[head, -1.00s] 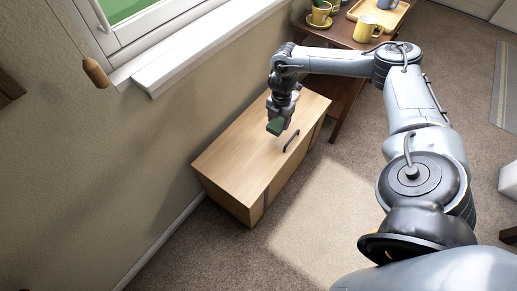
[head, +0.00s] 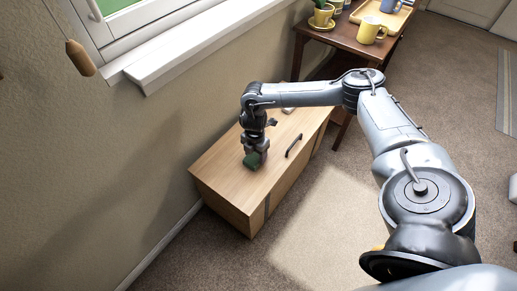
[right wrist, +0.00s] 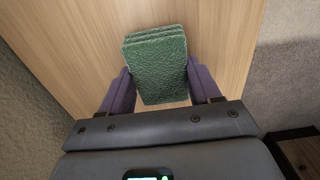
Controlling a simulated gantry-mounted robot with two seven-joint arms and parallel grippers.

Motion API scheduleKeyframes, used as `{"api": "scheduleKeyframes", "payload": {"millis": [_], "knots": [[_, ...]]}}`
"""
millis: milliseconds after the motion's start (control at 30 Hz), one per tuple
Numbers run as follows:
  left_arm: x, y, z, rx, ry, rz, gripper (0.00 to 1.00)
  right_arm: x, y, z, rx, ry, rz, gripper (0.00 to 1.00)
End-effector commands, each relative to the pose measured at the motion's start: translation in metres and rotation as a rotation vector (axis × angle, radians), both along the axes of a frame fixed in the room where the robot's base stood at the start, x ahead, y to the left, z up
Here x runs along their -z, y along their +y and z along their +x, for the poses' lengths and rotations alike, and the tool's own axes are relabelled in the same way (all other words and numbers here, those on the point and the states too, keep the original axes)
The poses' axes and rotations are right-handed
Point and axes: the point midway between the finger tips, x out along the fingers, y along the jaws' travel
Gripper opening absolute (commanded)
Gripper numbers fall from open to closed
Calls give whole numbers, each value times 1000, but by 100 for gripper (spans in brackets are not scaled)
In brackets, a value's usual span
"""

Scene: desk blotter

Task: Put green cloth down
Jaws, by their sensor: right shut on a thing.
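The green cloth (head: 252,161) is a small folded block at the lower end of my right gripper (head: 254,154), over the light wooden chest (head: 222,179). In the right wrist view the cloth (right wrist: 157,65) sits between the two purple fingers of the right gripper (right wrist: 158,88), which are shut on its sides. The chest's wooden top (right wrist: 220,40) shows around it. I cannot tell whether the cloth touches the top. My left gripper is not in view.
The wall and window sill (head: 190,60) are close on the left.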

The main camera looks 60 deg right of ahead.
Motion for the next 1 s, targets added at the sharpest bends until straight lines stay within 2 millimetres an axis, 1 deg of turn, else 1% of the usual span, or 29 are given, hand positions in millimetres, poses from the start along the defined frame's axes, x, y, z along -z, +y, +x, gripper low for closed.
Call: {"api": "scheduleKeyframes", "payload": {"millis": [33, 133, 400, 433, 500, 600, 867, 1000], "knots": [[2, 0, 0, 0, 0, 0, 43, 5, 0, 0, 0, 0, 0, 14], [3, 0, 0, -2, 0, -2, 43, 8, 0, 0, -1, 0, -1, 14], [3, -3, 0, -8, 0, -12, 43, 11, -1, -1, 0, 3, -4, 14], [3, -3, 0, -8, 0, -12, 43, 11, -1, -2, 0, 3, -4, 64], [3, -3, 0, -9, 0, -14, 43, 11, -1, -2, 0, 3, -3, 75], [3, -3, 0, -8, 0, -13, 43, 10, -1, -1, 0, 2, -2, 88], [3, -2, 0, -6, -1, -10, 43, 9, -1, -1, -1, 0, -1, 88], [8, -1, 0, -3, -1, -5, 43, 11, -1, 0, -1, -1, -1, 88]]}}
